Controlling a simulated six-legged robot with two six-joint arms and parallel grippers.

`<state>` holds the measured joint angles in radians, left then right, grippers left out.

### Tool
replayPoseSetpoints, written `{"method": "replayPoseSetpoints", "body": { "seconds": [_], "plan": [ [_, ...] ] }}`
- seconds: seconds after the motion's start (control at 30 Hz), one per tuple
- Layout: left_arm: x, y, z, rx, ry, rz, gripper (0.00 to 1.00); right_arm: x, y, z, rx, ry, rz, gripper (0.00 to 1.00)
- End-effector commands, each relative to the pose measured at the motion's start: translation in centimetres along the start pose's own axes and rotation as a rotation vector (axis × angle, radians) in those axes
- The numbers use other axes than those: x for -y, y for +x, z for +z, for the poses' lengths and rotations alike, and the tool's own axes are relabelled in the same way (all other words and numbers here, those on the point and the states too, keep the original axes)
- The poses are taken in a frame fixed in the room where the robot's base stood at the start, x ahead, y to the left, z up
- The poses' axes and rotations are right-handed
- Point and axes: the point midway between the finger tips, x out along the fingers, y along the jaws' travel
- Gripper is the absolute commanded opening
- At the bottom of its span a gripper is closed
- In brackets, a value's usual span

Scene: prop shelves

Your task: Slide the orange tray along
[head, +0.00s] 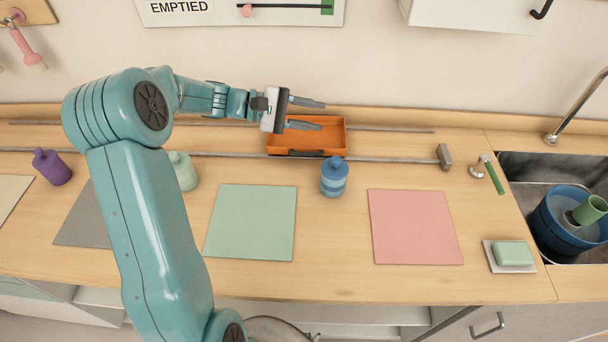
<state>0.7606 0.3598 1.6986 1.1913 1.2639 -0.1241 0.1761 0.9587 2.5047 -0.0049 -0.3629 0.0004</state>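The orange tray (334,139) sits on two metal rails (400,159) at the back of the wooden counter, right of the picture's middle. It looks empty, though my gripper hides part of its left side. My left gripper (316,114) comes in from the left, pointing right. Its two fingers are spread apart with nothing between them. The lower finger overlaps the tray in the picture; I cannot tell whether it touches. My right gripper is not in view.
A grey end stop (444,156) stands on the front rail at right. A blue bottle (334,177) stands in front of the tray. Green (252,222) and pink (415,227) mats lie nearer. A pale green bottle (183,171) and purple bottle (52,167) stand left. A sink (540,170) is at right.

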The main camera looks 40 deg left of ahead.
Motion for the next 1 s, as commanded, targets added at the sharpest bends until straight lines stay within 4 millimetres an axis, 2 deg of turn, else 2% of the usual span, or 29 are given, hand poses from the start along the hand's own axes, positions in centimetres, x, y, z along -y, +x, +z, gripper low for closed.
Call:
{"method": "replayPoseSetpoints", "body": {
  "seconds": [0.03, 0.1, 0.23, 0.37, 0.53, 0.77, 1.0],
  "plan": [
    [3.0, -1.4, -1.8, -0.057, -0.054, 0.066, 0.39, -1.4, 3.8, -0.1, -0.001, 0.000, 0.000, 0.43],
    [4.4, -3.4, -2.3, -0.109, -0.088, 0.117, 0.39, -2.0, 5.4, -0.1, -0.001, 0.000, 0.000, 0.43],
    [5.4, -6.1, -3.3, -0.181, -0.073, 0.138, 0.39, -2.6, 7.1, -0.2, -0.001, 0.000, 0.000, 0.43],
    [5.9, -7.0, -3.9, -0.203, -0.075, 0.143, 0.39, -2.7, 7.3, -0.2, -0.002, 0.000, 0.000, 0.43],
    [7.7, -6.5, -4.9, -0.201, -0.080, 0.142, 0.39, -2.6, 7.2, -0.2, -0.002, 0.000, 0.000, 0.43],
    [12.2, -5.2, -7.7, -0.199, -0.081, 0.141, 0.39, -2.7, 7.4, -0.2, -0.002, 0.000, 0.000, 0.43],
    [11.5, -0.3, -8.6, -0.196, -0.073, 0.139, 0.39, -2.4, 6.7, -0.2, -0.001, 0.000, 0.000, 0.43]
  ]
}}
